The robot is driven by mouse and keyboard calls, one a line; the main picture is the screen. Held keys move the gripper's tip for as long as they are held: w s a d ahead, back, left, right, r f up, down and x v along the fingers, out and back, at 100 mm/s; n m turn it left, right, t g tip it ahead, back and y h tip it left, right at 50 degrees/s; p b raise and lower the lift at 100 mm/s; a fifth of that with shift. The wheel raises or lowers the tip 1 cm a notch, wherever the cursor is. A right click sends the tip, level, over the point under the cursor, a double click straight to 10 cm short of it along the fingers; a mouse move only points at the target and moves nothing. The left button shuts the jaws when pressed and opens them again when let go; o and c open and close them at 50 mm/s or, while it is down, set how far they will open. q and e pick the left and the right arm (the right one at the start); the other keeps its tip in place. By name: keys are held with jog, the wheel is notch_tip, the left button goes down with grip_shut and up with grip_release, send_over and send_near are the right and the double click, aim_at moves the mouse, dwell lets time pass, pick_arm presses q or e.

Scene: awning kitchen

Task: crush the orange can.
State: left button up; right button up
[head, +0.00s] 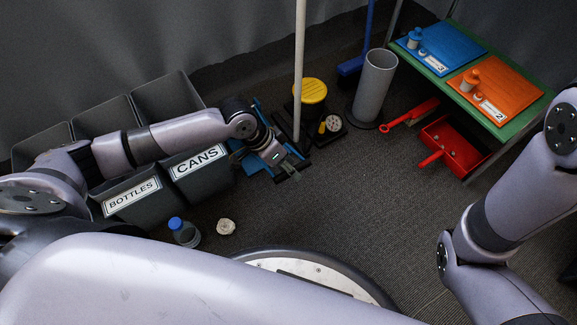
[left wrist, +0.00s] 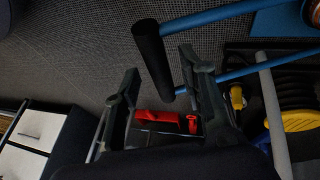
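A small orange cylinder (head: 472,78) stands on the orange board (head: 510,88) beside a label 2, on the green table at the right of the head view. It is the only can-like orange thing I see; I cannot tell for sure that it is a can. My left gripper (head: 290,170) is low over the floor near the middle, far from it. In the left wrist view its two fingers (left wrist: 158,72) are apart. A black-gripped blue handle (left wrist: 152,60) shows between and beyond them; nothing is clearly clamped. My right arm shows at the right, its gripper out of frame.
Bins marked BOTTLES (head: 132,197) and CANS (head: 198,161) stand at left. A blue-capped bottle (head: 184,232) and crumpled pale object (head: 225,227) are on the floor. A pole (head: 299,60), yellow-topped object (head: 310,91), grey cylinder (head: 374,88) and red dustpan (head: 455,143) stand behind.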

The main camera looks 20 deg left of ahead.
pick_arm(q)
jog(key=shift+c, duration=0.2)
grip_shut()
dwell(0.6)
